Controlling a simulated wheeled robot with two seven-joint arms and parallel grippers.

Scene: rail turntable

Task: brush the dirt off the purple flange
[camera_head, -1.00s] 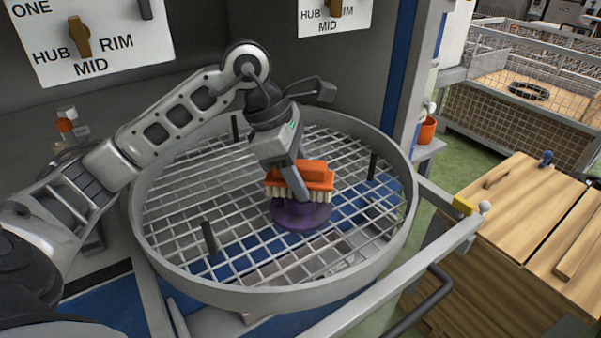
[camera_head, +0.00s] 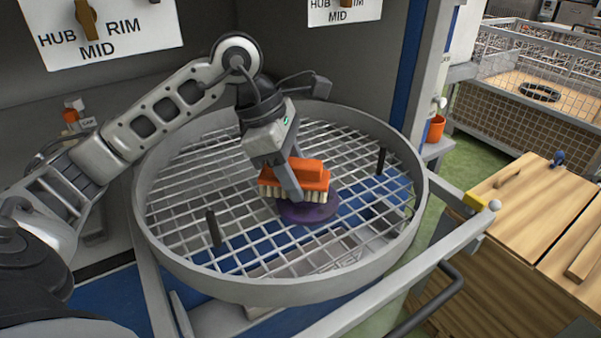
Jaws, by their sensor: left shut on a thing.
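The purple flange (camera_head: 310,212) lies on the round grid turntable (camera_head: 190,272), right of its middle. An orange brush (camera_head: 312,172) with pale bristles is over the flange, bristles down, and hides its upper part. My left gripper (camera_head: 291,185) is shut on the brush from above. The bristles appear to be at or just above the flange; I cannot tell whether they touch. Dirt on the flange cannot be made out at this size. My right gripper is not in view.
Dark upright posts (camera_head: 213,228) stand on the grid. A raised metal rim surrounds it. Wooden boxes (camera_head: 530,210) and an orange pot (camera_head: 435,128) are to the right. Dial signs hang behind.

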